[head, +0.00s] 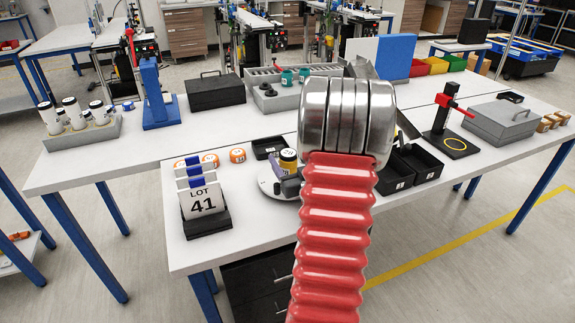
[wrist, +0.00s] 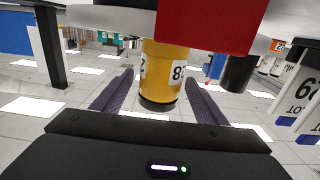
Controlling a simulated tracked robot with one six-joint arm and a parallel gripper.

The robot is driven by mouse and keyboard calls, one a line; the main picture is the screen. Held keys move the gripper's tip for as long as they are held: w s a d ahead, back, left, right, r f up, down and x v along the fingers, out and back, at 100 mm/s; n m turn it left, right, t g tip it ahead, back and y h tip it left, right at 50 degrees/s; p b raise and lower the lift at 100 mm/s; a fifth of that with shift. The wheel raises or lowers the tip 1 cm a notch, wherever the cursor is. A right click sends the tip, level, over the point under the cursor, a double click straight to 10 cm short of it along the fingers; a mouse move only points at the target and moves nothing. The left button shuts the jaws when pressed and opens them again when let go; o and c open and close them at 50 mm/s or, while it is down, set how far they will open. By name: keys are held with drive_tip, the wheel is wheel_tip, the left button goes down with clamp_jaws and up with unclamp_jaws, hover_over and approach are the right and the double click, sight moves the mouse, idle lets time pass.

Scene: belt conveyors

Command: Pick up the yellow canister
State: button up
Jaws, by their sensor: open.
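The yellow canister (head: 288,161) stands upright on a round grey plate (head: 268,188) on the near white table, with a dark lid and a white label. In the wrist view, which looks upside down, the canister (wrist: 165,70) shows between the two dark purple fingers of my gripper (wrist: 160,80). The fingers are apart, with visible room on each side of the canister. I cannot tell how far along the fingers it sits. In the head view my red arm and its metal end hide most of my gripper.
A red block (wrist: 205,25) and a black cylinder (wrist: 238,73) are close to the canister in the wrist view. A LOT 41 card holder (head: 205,205) stands to the left. Black bins (head: 428,163) are to the right.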

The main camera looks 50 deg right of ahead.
drive_tip(key=shift+c, duration=0.2)
drive_tip(key=c, duration=1.3)
drive_tip(key=shift+c, duration=0.2)
drive_tip(key=shift+r, duration=0.1)
drive_tip(key=shift+r, duration=4.95)
drive_tip(key=shift+s, duration=0.15)
